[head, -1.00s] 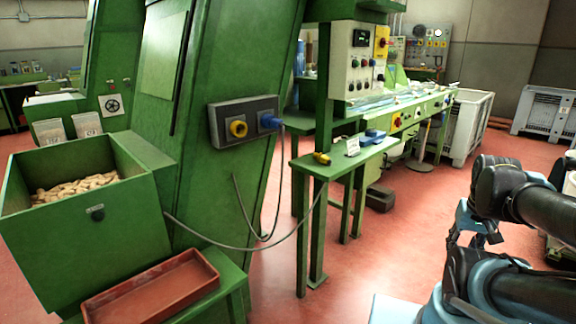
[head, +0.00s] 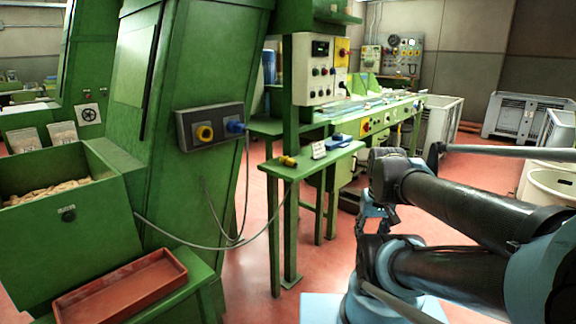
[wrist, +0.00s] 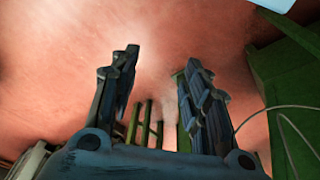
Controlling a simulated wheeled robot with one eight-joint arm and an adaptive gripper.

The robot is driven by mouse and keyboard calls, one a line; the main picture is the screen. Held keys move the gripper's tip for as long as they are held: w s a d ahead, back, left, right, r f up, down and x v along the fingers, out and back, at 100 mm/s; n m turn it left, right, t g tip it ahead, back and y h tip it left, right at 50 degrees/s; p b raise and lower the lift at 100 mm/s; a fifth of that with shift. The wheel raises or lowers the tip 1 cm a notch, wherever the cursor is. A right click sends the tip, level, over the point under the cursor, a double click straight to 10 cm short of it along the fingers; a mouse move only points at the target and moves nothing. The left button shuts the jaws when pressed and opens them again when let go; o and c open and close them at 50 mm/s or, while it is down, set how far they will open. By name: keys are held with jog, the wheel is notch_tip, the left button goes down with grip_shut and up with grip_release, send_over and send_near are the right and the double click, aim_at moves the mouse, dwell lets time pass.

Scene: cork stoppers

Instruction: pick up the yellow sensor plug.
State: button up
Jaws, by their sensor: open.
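In the head view a small yellow plug (head: 288,161) lies on the narrow green side table (head: 330,160), near its left end. A thin grey cable appears to run up to it from the left. My gripper (wrist: 158,72) shows in the wrist view with its two dark fingers apart and nothing between them. It points over red floor, away from the plug. The plug cannot be made out in the wrist view. In the head view my arm is at the right, right of the side table.
A grey socket box (head: 212,140) with a yellow round fitting (head: 204,132) and a blue plug (head: 236,126) is on the green machine. A small white card (head: 318,150) and a blue item (head: 340,140) stand by the plug. A red tray (head: 120,290) sits lower left.

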jog(key=shift+o, duration=0.4)
jog(key=w+a+r+m+y, duration=0.1)
jog(key=w+a+r+m, duration=0.2)
jog(key=w+r+m, duration=0.2)
notch_tip(320, 180, up, 4)
jog(key=shift+w+a+f, duration=0.2)
jog(key=shift+w+a, duration=0.05)
jog(key=shift+w, duration=0.85)
notch_tip(320, 180, up, 14)
jog(key=m+y, duration=0.3)
jog(key=m, duration=1.6)
send_over(292, 160)
jog(key=s+d, duration=0.3)
jog(key=d, duration=0.3)
jog(key=x, duration=1.6)
jog(key=shift+w+a+f, duration=0.15)
jog(key=c, duration=1.2)
